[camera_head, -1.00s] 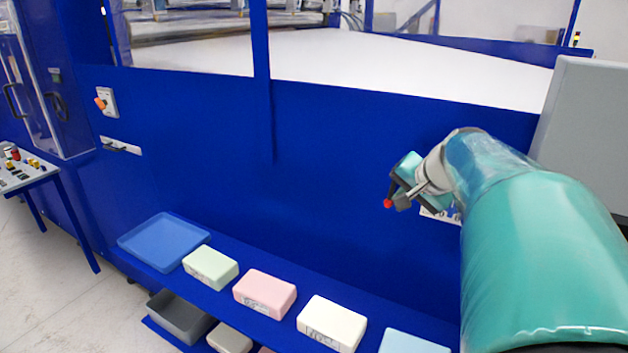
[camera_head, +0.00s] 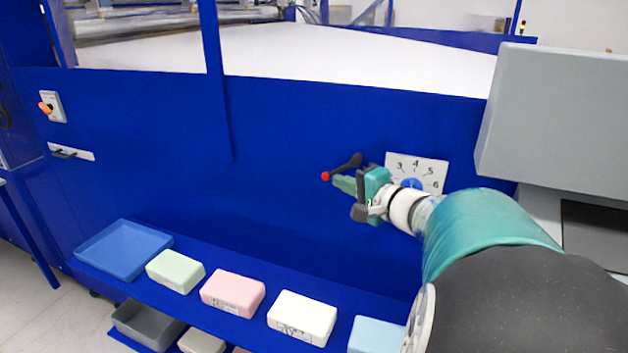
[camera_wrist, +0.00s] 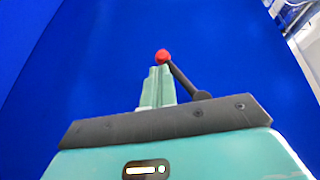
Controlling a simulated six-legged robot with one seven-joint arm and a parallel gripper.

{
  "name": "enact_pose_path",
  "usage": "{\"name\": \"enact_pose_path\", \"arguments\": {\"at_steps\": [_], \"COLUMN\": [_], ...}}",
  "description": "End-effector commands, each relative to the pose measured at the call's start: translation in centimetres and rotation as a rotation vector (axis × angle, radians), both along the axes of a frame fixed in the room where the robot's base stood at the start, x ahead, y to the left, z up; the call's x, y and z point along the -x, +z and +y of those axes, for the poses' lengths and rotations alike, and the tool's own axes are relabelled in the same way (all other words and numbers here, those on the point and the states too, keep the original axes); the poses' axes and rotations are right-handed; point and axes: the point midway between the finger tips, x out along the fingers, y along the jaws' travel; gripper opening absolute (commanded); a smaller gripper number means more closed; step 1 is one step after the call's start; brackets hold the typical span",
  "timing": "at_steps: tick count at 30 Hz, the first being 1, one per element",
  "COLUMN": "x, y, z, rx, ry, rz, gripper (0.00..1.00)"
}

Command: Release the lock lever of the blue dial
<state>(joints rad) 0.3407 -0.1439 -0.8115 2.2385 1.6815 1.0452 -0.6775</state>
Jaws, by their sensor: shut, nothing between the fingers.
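The blue dial (camera_head: 411,184) sits on a white plate (camera_head: 430,165) with black numbers on the blue machine wall. My wrist hides the plate's lower part. The lock lever (camera_head: 346,168) is a dark rod with a red ball at its lower left end, left of the plate; its red ball also shows in the wrist view (camera_wrist: 162,56). My gripper (camera_head: 340,183) is shut and empty, fingers pointing left. Its fingertips are close to the red ball, just below the rod. In the wrist view the fingertips (camera_wrist: 159,70) appear right under the ball; I cannot tell whether they touch it.
A shelf below holds a blue tray (camera_head: 92,257) and foam blocks in green (camera_head: 175,271), pink (camera_head: 233,293), white (camera_head: 302,318) and pale blue (camera_head: 377,336). A grey box (camera_head: 550,115) stands out at the right.

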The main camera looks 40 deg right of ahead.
Motion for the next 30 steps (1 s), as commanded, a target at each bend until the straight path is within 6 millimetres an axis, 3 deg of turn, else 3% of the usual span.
{"name": "enact_pose_path", "arguments": {"at_steps": [30], "x": [-1.6], "y": [1.1], "z": [0.7], "rx": [-0.018], "ry": [0.001], "rz": [-0.038], "gripper": [0.0]}}
